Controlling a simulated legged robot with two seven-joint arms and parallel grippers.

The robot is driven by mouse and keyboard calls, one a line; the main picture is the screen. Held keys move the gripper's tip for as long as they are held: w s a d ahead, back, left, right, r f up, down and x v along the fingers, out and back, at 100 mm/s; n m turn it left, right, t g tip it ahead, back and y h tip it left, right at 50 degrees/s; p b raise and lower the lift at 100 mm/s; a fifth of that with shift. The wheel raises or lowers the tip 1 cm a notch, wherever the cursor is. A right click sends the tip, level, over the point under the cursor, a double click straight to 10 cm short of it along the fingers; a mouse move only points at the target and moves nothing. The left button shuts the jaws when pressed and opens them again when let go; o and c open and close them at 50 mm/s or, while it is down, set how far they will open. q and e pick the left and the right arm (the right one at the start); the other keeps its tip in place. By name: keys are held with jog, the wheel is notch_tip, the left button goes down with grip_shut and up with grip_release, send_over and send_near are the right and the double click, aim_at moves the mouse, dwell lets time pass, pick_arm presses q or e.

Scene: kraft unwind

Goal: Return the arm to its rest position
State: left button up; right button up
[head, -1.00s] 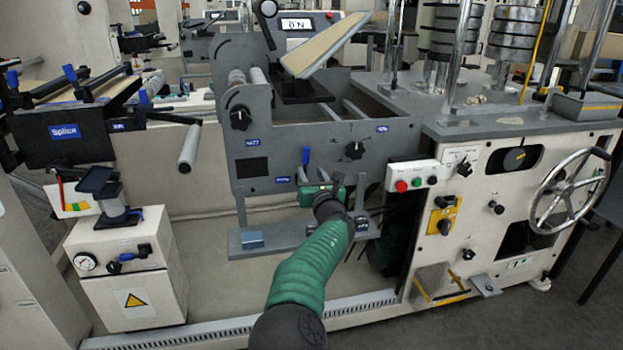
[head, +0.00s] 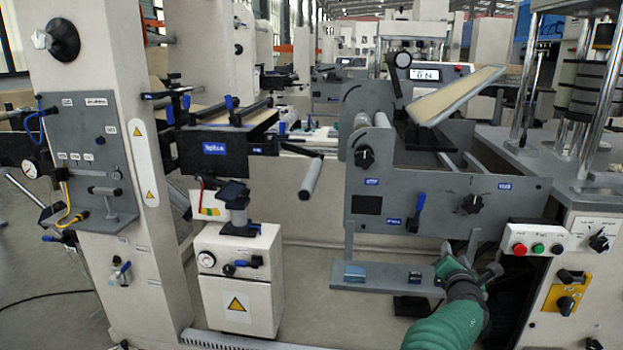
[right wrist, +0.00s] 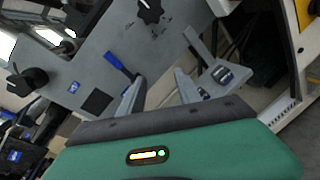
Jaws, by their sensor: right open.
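My right arm, in a green sleeve, comes in from the bottom right in the head view. Its gripper (head: 470,262) is in front of the grey panel, near the small shelf below it. In the right wrist view the gripper's two grey fingers (right wrist: 160,92) are spread apart with nothing between them. The grey panel (right wrist: 95,65) with a blue-handled lever (right wrist: 119,64) lies beyond the fingers. The same lever (head: 419,208) shows in the head view above and left of the gripper. My left gripper is not in view.
The grey shelf (head: 385,280) carries a blue block (head: 354,273). A button box (head: 536,240) stands right of the gripper. A white cabinet (head: 237,285) with a gauge and a tall cream column (head: 115,180) stand to the left. Open floor (head: 45,290) shows at the far left.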

jog(key=s+a+f+m+g+y, duration=0.1)
jog(key=s+a+f+m+g, duration=0.15)
jog(key=s+f+m, duration=0.55)
jog(key=s+a+f+m+g+y, duration=0.15)
jog(key=s+f+m+g, duration=0.25)
jog(key=s+f+m, duration=0.4)
jog(key=s+a+f+m+g+y, duration=0.25)
jog(key=s+a+m, duration=0.25)
jog(key=s+a, duration=0.6)
jog(key=s+a+f+m+g+y, duration=0.1)
jog(key=s+a+f+m+g, duration=0.2)
jog(key=s+a, duration=0.7)
notch_tip(320, 180, up, 32)
jog(key=s+d+m+p, duration=0.1)
jog(key=d+p, duration=0.1)
jog(key=p, duration=2.9)
jog(key=shift+p, duration=0.3)
